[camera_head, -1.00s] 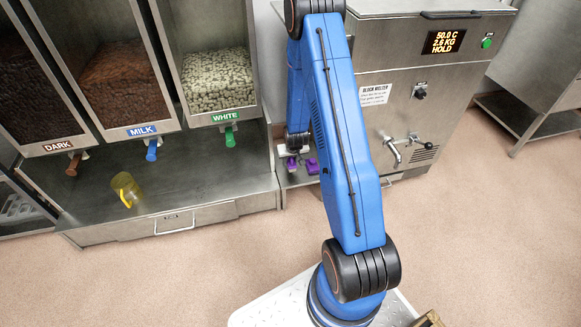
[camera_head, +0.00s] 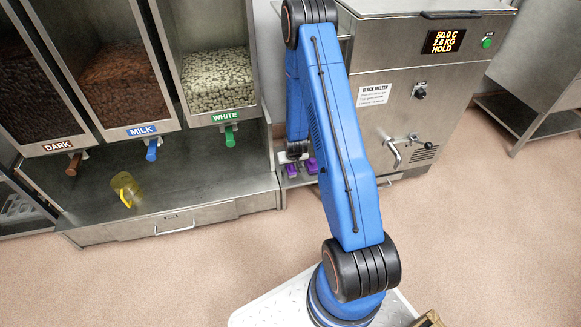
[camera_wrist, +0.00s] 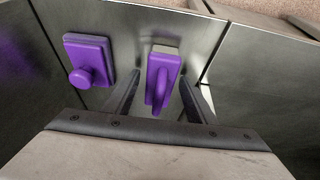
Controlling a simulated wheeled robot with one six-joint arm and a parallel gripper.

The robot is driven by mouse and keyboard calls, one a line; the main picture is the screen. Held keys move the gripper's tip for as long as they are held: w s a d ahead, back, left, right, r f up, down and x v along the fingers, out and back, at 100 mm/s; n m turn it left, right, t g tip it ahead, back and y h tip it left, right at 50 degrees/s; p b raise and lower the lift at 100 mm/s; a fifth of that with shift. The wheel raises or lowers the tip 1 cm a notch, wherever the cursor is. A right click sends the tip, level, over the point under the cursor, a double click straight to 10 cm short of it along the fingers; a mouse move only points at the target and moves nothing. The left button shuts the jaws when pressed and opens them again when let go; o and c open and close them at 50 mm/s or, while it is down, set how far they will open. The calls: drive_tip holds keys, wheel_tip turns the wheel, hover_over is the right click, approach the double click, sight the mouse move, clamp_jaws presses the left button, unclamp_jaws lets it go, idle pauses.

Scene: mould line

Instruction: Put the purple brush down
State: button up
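The purple brush (camera_wrist: 163,78) has a raised handle and a pale strip at its far end. In the wrist view it lies between the fingers of my gripper (camera_wrist: 160,85), on or just above a steel surface (camera_wrist: 210,38). The fingers are spread wider than its handle, with gaps beside it; my gripper looks open. Another purple thing (camera_wrist: 88,62), a block with a round knob, sits to the left. In the head view two small purple shapes (camera_head: 292,169) show below my gripper (camera_head: 296,158); my arm partly hides this spot.
The block melter (camera_head: 400,125) stands right of this spot. The dispensers for dark, milk and white (camera_head: 225,117) stand left, above a steel counter (camera_head: 200,185) with a yellow jug (camera_head: 124,188). The floor (camera_head: 480,240) in front is clear.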

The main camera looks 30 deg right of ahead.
drive_tip(key=shift+r, duration=0.1)
drive_tip(key=s+a+r+n, duration=0.1)
drive_tip(key=s+a+r, duration=0.35)
drive_tip(key=r, duration=0.85)
drive_tip(key=s+a+r, duration=0.3)
drive_tip(key=s+r, duration=0.2)
drive_tip(key=r, duration=0.7)
drive_tip(key=s+a+r+n, duration=0.1)
drive_tip(key=s+a+r, duration=0.3)
drive_tip(key=r, duration=0.9)
drive_tip(key=s+a+r, duration=0.2)
drive_tip(key=s+r, duration=0.2)
drive_tip(key=s, duration=0.4)
drive_tip(key=s+a+r+y, duration=0.1)
drive_tip(key=s+a+r, duration=0.1)
drive_tip(key=s+r, duration=0.3)
drive_tip(key=s+a+r+n, duration=0.1)
drive_tip(key=s+r, duration=0.4)
drive_tip(key=s, duration=0.7)
drive_tip(key=shift+s+a, duration=0.35)
drive_tip(key=shift+a, duration=0.5)
drive_tip(key=shift+o, duration=0.5)
